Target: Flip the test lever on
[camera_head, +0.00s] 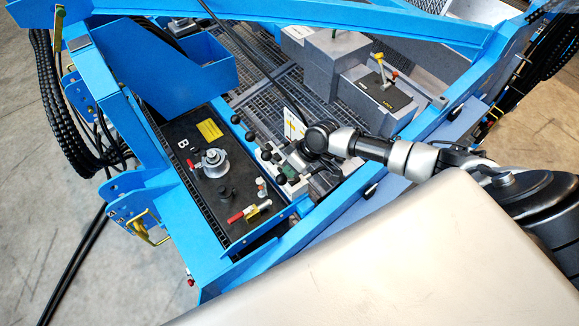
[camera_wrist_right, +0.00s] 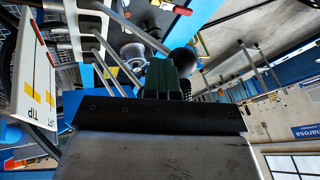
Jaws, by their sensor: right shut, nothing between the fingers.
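No lever with a readable "test" label shows, so I cannot tell which one is the test lever. A row of black-knobbed levers (camera_head: 266,155) stands along the blue frame. On the black panel marked B (camera_head: 207,150) lies a red-handled lever (camera_head: 236,217) with a yellow part. A grey box at the back right carries a lever with red and yellow ends (camera_head: 380,68). My right gripper (camera_head: 291,160) is shut and empty, just right of the black-knobbed levers. In the right wrist view its dark green fingers (camera_wrist_right: 165,80) are close to a dark round knob (camera_wrist_right: 181,61); contact is unclear. My left gripper is not in view.
A white label plate (camera_wrist_right: 38,72) reading "TIP" is close by at the left of the wrist view. Blue frame beams (camera_head: 345,200) surround the panel and levers. A metal grating (camera_head: 265,75) lies behind. Black hoses (camera_head: 62,120) hang at the left.

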